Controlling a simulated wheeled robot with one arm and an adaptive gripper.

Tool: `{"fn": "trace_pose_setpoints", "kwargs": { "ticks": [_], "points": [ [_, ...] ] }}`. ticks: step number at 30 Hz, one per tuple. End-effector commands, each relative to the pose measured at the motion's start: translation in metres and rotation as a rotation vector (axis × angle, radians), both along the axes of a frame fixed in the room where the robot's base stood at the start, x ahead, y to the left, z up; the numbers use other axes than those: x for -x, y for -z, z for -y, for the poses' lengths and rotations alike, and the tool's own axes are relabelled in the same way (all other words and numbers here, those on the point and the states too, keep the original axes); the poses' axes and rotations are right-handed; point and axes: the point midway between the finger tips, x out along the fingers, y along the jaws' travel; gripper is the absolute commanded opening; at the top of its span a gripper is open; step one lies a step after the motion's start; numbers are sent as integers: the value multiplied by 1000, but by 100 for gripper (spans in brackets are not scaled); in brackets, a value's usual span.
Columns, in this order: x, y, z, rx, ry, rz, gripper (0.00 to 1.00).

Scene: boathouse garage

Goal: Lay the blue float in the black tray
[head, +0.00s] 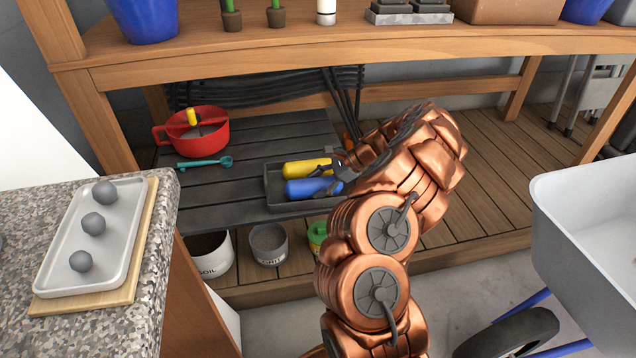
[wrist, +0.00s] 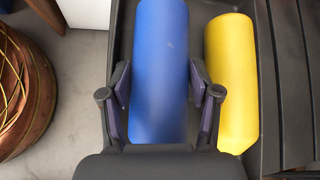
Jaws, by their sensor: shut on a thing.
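The blue float (head: 307,188) is a smooth cylinder at the black tray, in front of a yellow float (head: 306,167). The black tray (head: 274,186) sits on the dark slatted shelf. My gripper (head: 340,178) reaches in from the right and is shut on the blue float. In the wrist view, the fingers (wrist: 160,92) press both sides of the blue float (wrist: 160,45), and the yellow float (wrist: 229,80) lies parallel to its right. The blue float is over or in the tray; whether it touches the tray floor I cannot tell.
A red pot (head: 193,131) and a teal spanner-like tool (head: 205,162) are on the shelf left of the tray. The wooden bench (head: 300,62) spans above. A speckled counter (head: 20,215) stands at left, a grey wheelbarrow (head: 590,220) at right.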

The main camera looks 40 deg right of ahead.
Motion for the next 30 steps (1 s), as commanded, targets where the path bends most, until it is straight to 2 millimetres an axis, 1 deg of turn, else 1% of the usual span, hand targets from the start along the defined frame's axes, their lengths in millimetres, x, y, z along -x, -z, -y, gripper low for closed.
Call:
{"fn": "trace_pose_setpoints", "kwargs": {
  "ticks": [5, 6, 13, 14, 24, 26, 30],
  "points": [
    [0, 0, 0, -1, 0, 1, 0],
    [0, 0, 0, 0, 0, 0, 65],
    [0, 0, 0, 0, 0, 0, 89],
    [0, 0, 0, -1, 0, 0, 91],
    [1, -1, 1, 0, 0, 0, 91],
    [2, -4, 4, 0, 1, 1, 91],
    [9, -15, 16, 3, 4, 4, 91]
  ]
}}
